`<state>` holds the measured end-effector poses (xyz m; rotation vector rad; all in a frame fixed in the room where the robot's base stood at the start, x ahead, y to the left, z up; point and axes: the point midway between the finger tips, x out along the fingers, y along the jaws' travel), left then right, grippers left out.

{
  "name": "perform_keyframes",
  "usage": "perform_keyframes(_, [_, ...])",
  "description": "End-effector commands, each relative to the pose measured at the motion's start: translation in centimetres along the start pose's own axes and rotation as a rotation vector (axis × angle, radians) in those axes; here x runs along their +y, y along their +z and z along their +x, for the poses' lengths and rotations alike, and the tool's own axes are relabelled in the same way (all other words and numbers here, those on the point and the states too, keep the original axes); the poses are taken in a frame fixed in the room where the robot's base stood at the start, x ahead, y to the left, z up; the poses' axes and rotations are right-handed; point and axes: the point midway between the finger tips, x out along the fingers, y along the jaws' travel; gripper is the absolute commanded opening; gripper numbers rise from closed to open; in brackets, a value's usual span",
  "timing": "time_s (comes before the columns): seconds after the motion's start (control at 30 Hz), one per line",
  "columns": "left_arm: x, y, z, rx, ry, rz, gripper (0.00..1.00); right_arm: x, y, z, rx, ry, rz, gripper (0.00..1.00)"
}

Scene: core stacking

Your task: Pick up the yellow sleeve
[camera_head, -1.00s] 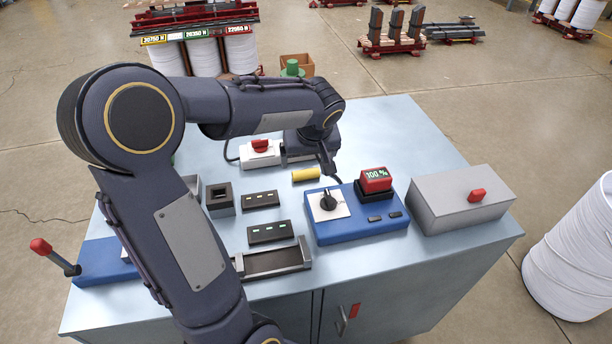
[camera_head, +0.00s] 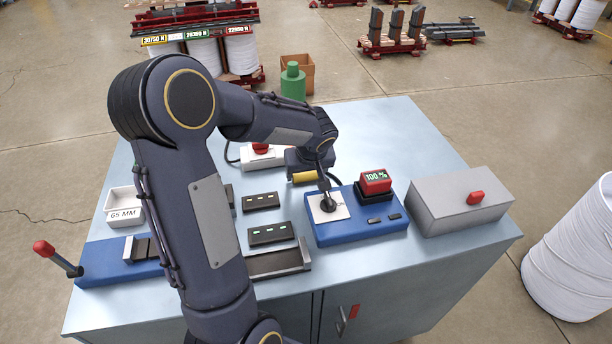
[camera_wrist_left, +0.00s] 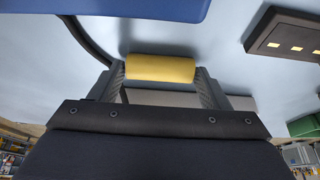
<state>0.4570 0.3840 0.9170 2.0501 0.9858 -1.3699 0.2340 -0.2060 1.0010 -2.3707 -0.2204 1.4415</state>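The yellow sleeve (camera_head: 304,177) is a short cylinder lying on its side on the light blue table top (camera_head: 420,142). In the left wrist view the sleeve (camera_wrist_left: 160,68) lies crosswise between my two fingertips. My left gripper (camera_head: 308,178) is low at the table, its fingers wide apart, one beside each end of the sleeve. In the wrist view the left gripper (camera_wrist_left: 160,78) has its textured pads very close to the sleeve's ends; firm contact cannot be made out. Part of the sleeve's far side is hidden. My right gripper is not in view.
A blue box with a black knob (camera_head: 352,224) and a red display stands just right of the sleeve. Dark indicator bars (camera_head: 261,201) lie to the left. A white unit with a red knob (camera_head: 262,153) is behind, and a grey box (camera_head: 460,204) at the right.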

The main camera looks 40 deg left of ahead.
Motion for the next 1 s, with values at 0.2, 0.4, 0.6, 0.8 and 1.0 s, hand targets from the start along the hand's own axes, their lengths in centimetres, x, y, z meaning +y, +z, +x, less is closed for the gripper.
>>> perform_keyframes(0.2, [0.0, 0.0, 0.0, 0.0, 0.0, 0.0, 0.41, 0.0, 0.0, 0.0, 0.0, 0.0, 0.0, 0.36])
perform_keyframes(0.4, [0.0, 0.0, -0.1, 0.0, 0.0, 0.0, 0.41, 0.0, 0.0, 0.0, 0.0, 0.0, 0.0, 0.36])
perform_keyframes(0.6, [0.0, -0.4, -0.8, 0.003, 0.001, -0.002, 0.41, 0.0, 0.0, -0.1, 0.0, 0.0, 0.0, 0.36])
perform_keyframes(0.8, [0.0, -1.2, -3.5, 0.005, 0.004, -0.001, 0.41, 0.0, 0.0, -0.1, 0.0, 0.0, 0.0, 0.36])
perform_keyframes(1.0, [-0.9, 0.3, -8.1, 0.006, 0.006, 0.0, 0.41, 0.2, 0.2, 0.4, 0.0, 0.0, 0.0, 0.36])
